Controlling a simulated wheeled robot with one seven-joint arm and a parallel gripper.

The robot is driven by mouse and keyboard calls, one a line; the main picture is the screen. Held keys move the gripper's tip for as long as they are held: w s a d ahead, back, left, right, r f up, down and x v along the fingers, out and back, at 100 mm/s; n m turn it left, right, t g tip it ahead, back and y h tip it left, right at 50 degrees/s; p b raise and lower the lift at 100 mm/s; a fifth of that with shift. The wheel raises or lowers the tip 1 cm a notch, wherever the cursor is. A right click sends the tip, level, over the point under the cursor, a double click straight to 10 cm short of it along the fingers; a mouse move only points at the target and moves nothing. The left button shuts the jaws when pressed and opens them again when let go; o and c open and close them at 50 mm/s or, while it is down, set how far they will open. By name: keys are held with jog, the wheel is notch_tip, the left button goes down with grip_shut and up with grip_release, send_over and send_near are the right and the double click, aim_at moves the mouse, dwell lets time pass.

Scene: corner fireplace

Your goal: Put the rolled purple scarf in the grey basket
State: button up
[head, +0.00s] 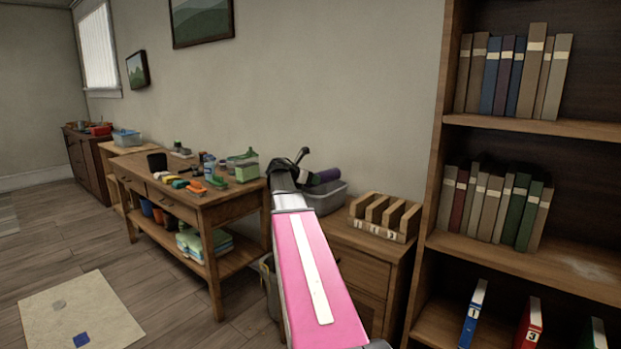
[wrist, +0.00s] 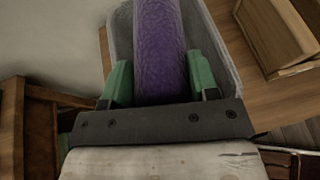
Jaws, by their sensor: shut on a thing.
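The rolled purple scarf (wrist: 160,50) lies between the two green fingers of my gripper (wrist: 160,85) in the wrist view, and the gripper is shut on it. In the head view the scarf (head: 327,175) shows at the end of my gripper (head: 303,172), just above the grey basket (head: 335,199). The basket stands on a small wooden cabinet. In the wrist view the basket's rim (wrist: 217,48) runs around behind the scarf. I cannot tell whether the scarf touches the basket. My arm hides the basket's left part in the head view.
A wooden slotted holder (head: 384,217) stands right of the basket on the cabinet (head: 358,262). A tall bookshelf (head: 433,165) rises at the right. A cluttered workbench (head: 214,200) stands to the left. The floor at the left is mostly clear, with a pale mat (head: 80,312).

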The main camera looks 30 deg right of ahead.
jog(key=o, duration=1)
jog(key=shift+a, duration=0.1)
jog(key=v, duration=1.1)
jog(key=s+a+f+m+y, duration=0.25)
jog(key=a+f, duration=0.25)
jog(key=f, duration=0.4)
jog(key=s+a+f+m+y, duration=0.2)
jog(key=s+a+f+m, duration=0.15)
jog(key=f, duration=0.45)
jog(key=s+a+f+m+y, duration=0.25)
jog(key=a+f+m, duration=0.2)
jog(key=f, duration=0.45)
jog(key=s+a+f+m+g+y, duration=0.1)
jog(key=s+a+f+m+y, duration=0.1)
jog(key=s+a+f+m, duration=0.1)
jog(key=s+a+f+m+g+y, duration=0.1)
jog(key=s+a+f+m+y, duration=0.1)
jog(key=s+a+f, duration=0.3)
jog(key=s+a+f+m+y, duration=0.2)
jog(key=s+a+f+m, duration=0.2)
jog(key=a+f+m, duration=0.1)
jog(key=shift+s+a+f+g, duration=0.2)
jog(key=shift+a+f, duration=0.05)
jog(key=shift+a, duration=0.25)
jog(key=shift+s+a+f+g, duration=0.2)
jog(key=shift+a, duration=0.3)
